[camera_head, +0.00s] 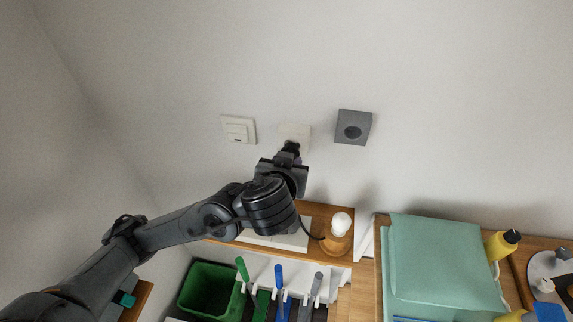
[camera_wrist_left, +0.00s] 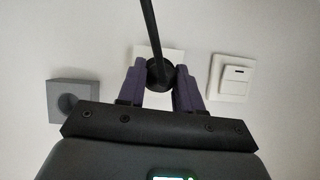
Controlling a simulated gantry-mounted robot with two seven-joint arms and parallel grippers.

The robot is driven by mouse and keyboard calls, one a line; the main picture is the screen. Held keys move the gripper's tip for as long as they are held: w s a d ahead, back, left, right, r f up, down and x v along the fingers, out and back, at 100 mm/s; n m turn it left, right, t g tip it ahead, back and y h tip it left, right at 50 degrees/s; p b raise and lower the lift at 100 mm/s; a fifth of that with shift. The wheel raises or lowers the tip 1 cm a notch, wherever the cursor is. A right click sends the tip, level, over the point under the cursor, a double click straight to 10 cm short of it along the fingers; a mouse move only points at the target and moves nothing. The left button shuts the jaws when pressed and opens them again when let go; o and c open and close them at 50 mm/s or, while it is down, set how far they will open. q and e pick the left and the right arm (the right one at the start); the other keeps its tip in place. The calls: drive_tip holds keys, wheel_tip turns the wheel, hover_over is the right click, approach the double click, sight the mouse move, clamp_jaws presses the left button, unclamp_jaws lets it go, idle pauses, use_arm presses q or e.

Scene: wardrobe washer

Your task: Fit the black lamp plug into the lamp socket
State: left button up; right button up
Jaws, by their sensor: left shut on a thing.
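My left gripper (camera_head: 289,151) reaches up to the wall in front of a white socket plate (camera_head: 296,130). It is shut on the black lamp plug (camera_wrist_left: 159,73), whose round back shows between the purple fingers in the left wrist view; the black cable rises from it there. The white plate (camera_wrist_left: 172,55) shows behind the plug. The plug's front is hidden, so I cannot tell whether it is inside the socket or just before it. A lamp with a white bulb (camera_head: 340,222) and a wooden base stands on the shelf below. My right gripper is not in view.
A light switch (camera_head: 239,129) is left of the white plate and a grey square socket (camera_head: 353,127) is right of it. Below are a wooden shelf (camera_head: 316,211), a green bin (camera_head: 208,287), colored-handled tools (camera_head: 279,280) and a folded teal cloth (camera_head: 436,262). The wall above is clear.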

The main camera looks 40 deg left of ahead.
use_arm(q)
drive_tip(key=shift+w+a, duration=0.3)
drive_tip(key=shift+w, duration=0.25)
drive_tip(key=shift+w+a, duration=0.25)
drive_tip(key=shift+w, duration=0.3)
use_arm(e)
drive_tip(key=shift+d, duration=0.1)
use_arm(q)
drive_tip(key=o, duration=1.1)
